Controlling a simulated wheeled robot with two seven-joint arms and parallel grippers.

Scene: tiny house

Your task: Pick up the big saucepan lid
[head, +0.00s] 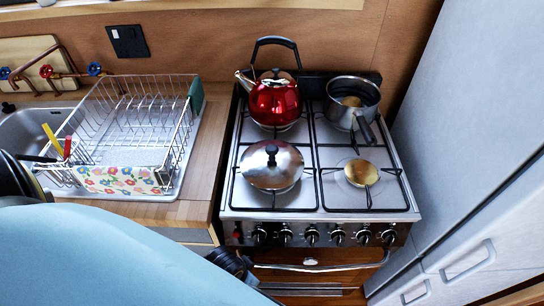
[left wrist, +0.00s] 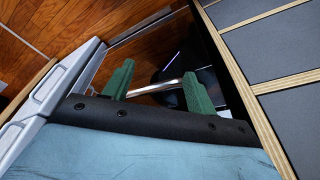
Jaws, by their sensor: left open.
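The big saucepan lid (head: 290,170), a shiny silver dome with a black knob, sits over the front left burner of the stove (head: 322,208). I cannot tell whether anything is under it. My left arm reaches in from the lower left in the head view, low in front of the counter and stove. In the left wrist view my left gripper (left wrist: 158,86) is open, its two green fingers apart, with a metal bar visible beyond them. It is below and in front of the lid, not touching it. My right gripper is not in view.
A red kettle (head: 275,104) stands behind the lid, and an open saucepan (head: 352,104) at back right has its handle pointing forward. The front right burner (head: 361,173) is bare. Oven handle (head: 320,268) juts out in front. A dish rack (head: 140,120) is at left, grey cabinets (head: 470,150) at right.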

